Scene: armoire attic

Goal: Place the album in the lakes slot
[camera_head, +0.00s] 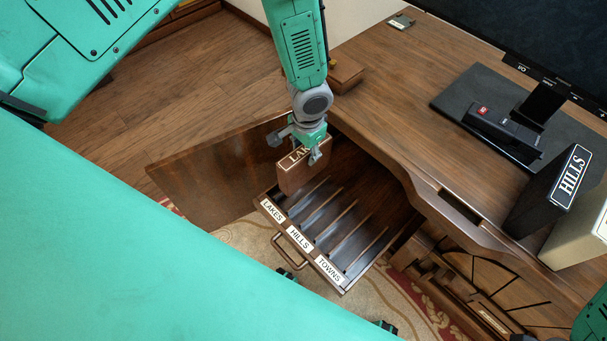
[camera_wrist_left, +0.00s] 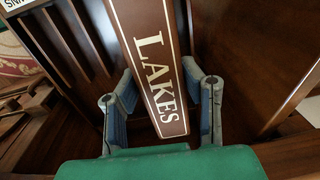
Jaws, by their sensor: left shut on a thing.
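The brown album (camera_head: 292,179) has a label reading LAKES, partly covered by my gripper in the head view. My left gripper (camera_head: 303,146) is shut on it from above. In the left wrist view the fingers (camera_wrist_left: 160,108) stand on both sides of the album (camera_wrist_left: 148,50). The open drawer (camera_head: 319,262) has dividers and front labels LAKES (camera_head: 272,211), HILLS (camera_head: 299,238) and TOWNS (camera_head: 329,271). The album is upright over the LAKES end of the drawer. Whether its lower edge is inside the slot I cannot tell.
A black album marked HILLS (camera_head: 560,185) and a cream album (camera_head: 580,232) stand on the desk (camera_head: 400,90) at the right. A monitor (camera_head: 540,40) stands behind them. An open wooden door (camera_head: 215,175) is left of the drawer. The HILLS and TOWNS slots look empty.

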